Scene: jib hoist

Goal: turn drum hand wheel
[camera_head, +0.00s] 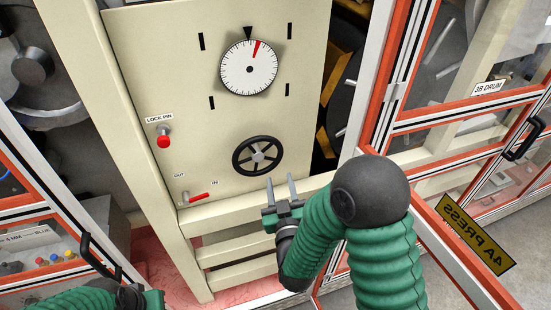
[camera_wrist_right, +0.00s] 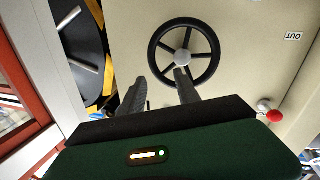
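The drum hand wheel (camera_head: 257,156) is a black ring with spokes and a grey hub, on the lower right of a cream panel (camera_head: 150,70). It also shows in the right wrist view (camera_wrist_right: 182,57). My right gripper (camera_head: 281,184) is just below the wheel in the head view, its two grey fingers apart with nothing between them. In the wrist view one fingertip overlaps the wheel near its hub and the other lies outside the rim; contact cannot be told. My left gripper (camera_head: 132,296) is at the bottom left edge, mostly cut off.
A white dial (camera_head: 249,68) with a red needle sits above the wheel. A red lock pin (camera_head: 163,141) and a red lever (camera_head: 198,196) between OUT and IN labels are left of it. An orange-edged frame (camera_head: 384,85) stands right. A cream rail (camera_head: 245,211) runs below.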

